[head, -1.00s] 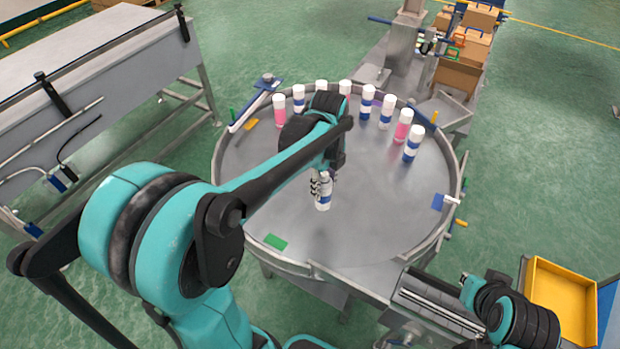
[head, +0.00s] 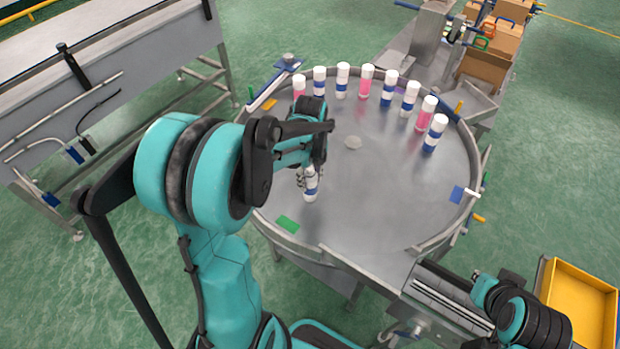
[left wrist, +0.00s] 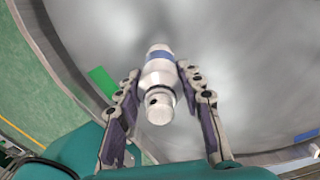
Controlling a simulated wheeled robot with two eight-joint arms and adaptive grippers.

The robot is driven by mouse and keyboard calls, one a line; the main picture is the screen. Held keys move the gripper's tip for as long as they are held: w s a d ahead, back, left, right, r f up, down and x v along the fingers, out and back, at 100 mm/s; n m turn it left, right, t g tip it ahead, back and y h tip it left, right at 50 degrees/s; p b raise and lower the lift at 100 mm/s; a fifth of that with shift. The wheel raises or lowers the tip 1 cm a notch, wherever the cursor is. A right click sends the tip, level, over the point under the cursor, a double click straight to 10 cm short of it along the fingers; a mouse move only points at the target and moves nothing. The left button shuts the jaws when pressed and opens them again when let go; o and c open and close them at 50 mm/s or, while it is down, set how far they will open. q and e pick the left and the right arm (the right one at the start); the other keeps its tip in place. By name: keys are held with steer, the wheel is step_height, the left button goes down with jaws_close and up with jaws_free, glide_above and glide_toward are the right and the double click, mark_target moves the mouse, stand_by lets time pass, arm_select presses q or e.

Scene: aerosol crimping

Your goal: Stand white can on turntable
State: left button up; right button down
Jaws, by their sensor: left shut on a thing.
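The white can with a blue band (head: 310,186) is upright, or nearly so, at the near left part of the grey turntable (head: 390,200). My left gripper (head: 303,178) is shut on it from the left side. In the left wrist view the can (left wrist: 159,78) sits between the two fingers of the left gripper (left wrist: 160,95), its narrower white top toward the camera. I cannot tell whether its base touches the turntable. My right arm shows at the lower right, but its gripper cannot be made out.
Several white-capped cans, some blue-banded (head: 436,133) and some pink (head: 365,82), stand along the turntable's far rim. A green patch (head: 288,224) is near the front-left rim. A yellow tray (head: 578,305) is at right.

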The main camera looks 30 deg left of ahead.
arm_select(q)
steer(key=shift+f, duration=0.1)
steer(key=o, duration=1.1)
steer(key=shift+o, duration=0.2)
